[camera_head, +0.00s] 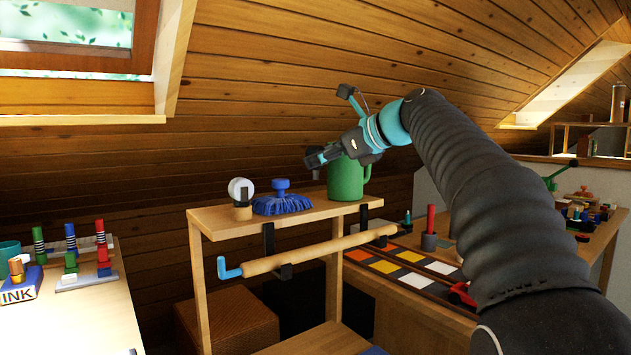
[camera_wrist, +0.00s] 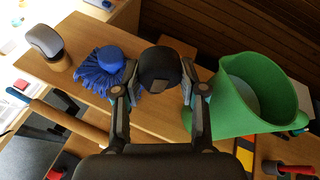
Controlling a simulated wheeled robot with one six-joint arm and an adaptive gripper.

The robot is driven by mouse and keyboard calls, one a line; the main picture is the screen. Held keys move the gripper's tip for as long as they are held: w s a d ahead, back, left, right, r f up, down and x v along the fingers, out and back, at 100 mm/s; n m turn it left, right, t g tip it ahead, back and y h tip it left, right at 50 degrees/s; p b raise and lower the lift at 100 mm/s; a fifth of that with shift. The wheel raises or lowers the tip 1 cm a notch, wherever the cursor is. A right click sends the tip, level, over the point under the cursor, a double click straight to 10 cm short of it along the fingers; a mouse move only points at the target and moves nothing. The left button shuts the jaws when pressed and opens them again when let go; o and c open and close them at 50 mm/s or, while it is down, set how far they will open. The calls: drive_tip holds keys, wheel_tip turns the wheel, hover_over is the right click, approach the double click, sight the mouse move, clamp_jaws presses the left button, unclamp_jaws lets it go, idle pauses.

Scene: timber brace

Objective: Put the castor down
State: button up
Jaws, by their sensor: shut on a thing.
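My gripper (camera_wrist: 160,84) is shut on a dark rounded thing, which I take to be the castor (camera_wrist: 160,66). It sits between the two fingers in the wrist view, with a small grey patch on its face. In the head view my gripper (camera_head: 320,157) is held above the wooden shelf (camera_head: 222,222), just left of a green mug (camera_head: 345,182). The castor is too small and dark there to make out clearly. Its underside is hidden, but the gripper looks clear of the shelf top.
A blue brush (camera_head: 282,203) and a pale wheel-like thing on a wooden base (camera_head: 241,197) stand on the shelf's left part. Bare shelf shows between brush and mug. The sloping wooden ceiling is close behind.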

drive_tip(key=shift+x, duration=0.85)
drive_tip(key=shift+f, duration=0.45)
drive_tip(key=shift+f+b, duration=0.65)
drive_tip(key=shift+f, duration=1.1)
drive_tip(key=shift+f, duration=0.1)
drive_tip(key=shift+f, duration=0.3)
drive_tip(key=o, duration=1.2)
drive_tip(key=shift+o, duration=0.2)
